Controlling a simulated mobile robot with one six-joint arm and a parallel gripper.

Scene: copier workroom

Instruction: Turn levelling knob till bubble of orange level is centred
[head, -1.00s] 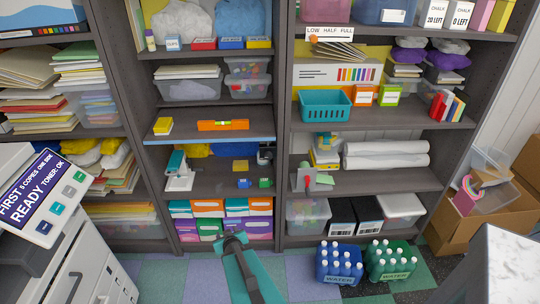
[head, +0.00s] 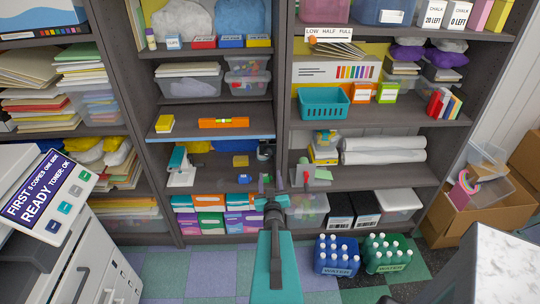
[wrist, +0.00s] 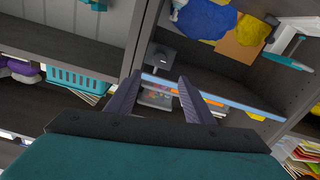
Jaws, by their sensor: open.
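The orange level (head: 223,122) lies on the blue-edged shelf (head: 195,136) in the middle bay. A yellowish vial shows at its middle, but the bubble is too small to read. A dark fitting (head: 265,150), which looks like the levelling knob, sits under the right end of that shelf. It also shows as a dark block in the wrist view (wrist: 165,57). My gripper (head: 272,184) is open and empty, in front of and below this fitting. In the wrist view my gripper (wrist: 160,82) has its two fingers spread, with the shelf's blue edge beyond them.
A yellow block (head: 165,123) lies left of the level. A teal-and-white tool (head: 181,165) stands on the shelf below, at left. A dark upright divides the middle and right bays. Blue and green water crates (head: 337,255) stand on the floor at right.

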